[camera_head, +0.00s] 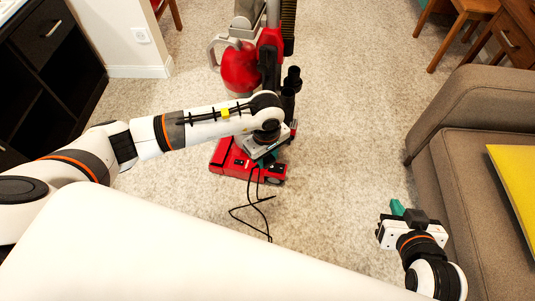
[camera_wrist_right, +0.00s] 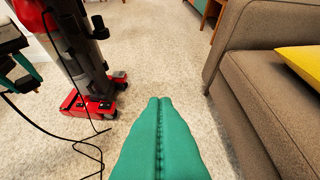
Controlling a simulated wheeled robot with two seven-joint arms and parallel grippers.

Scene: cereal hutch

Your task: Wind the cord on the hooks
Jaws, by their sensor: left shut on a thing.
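A red and grey upright vacuum (camera_head: 240,68) stands on the carpet; it also shows in the right wrist view (camera_wrist_right: 82,50). A thin black cord (camera_head: 247,207) hangs down in front of its red base and trails in a loose loop on the floor. The cord also shows in the right wrist view (camera_wrist_right: 50,130). My left gripper (camera_head: 264,159) is shut on the cord, just above the vacuum's base. My right gripper (camera_head: 397,207) is empty, its teal fingers (camera_wrist_right: 158,125) closed together, apart from the vacuum. I cannot make out the hooks; my left arm covers part of the vacuum.
A brown sofa (camera_head: 440,115) with a yellow cushion (camera_head: 515,185) stands at the right, close to my right gripper. A dark cabinet (camera_head: 45,75) is at the left. Wooden furniture (camera_head: 465,25) is at the back right. Carpet (camera_head: 350,110) between vacuum and sofa is clear.

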